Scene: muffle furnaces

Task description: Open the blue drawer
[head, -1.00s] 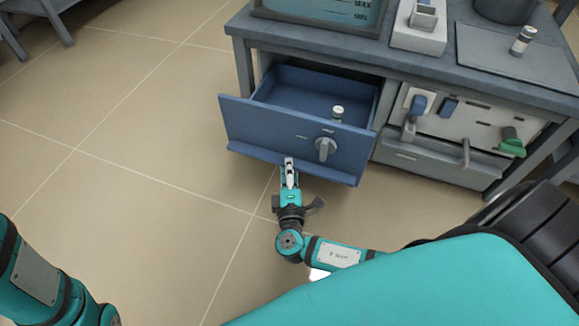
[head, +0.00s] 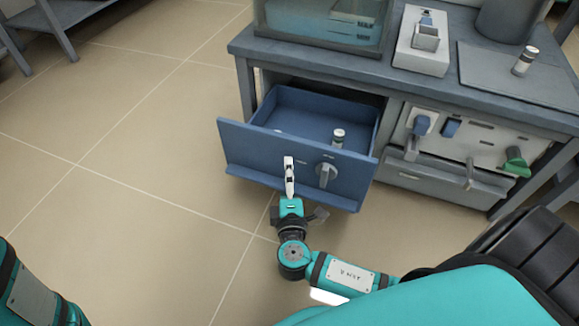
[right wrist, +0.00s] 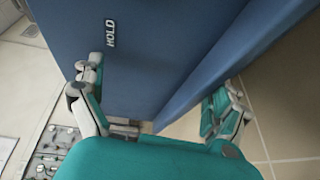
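The blue drawer (head: 250,155) stands pulled well out of the workbench in the head view, its inside showing. A grey knob (head: 326,175) is on its front. A small capped vial (head: 338,138) stands inside. My right gripper (head: 289,162) is in front of the drawer's lower front, left of the knob. In the right wrist view the drawer front (right wrist: 140,50) bears the word HOLD. There my right gripper (right wrist: 158,80) has its fingers spread wide apart, with part of the drawer between them; contact is unclear. My left arm shows at bottom left, its gripper out of view.
The workbench (head: 400,85) carries a glass tank (head: 325,25), a white device (head: 421,42) and another vial (head: 525,60). A control panel (head: 470,135) with blue and green knobs is right of the drawer. The floor left of the drawer is clear.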

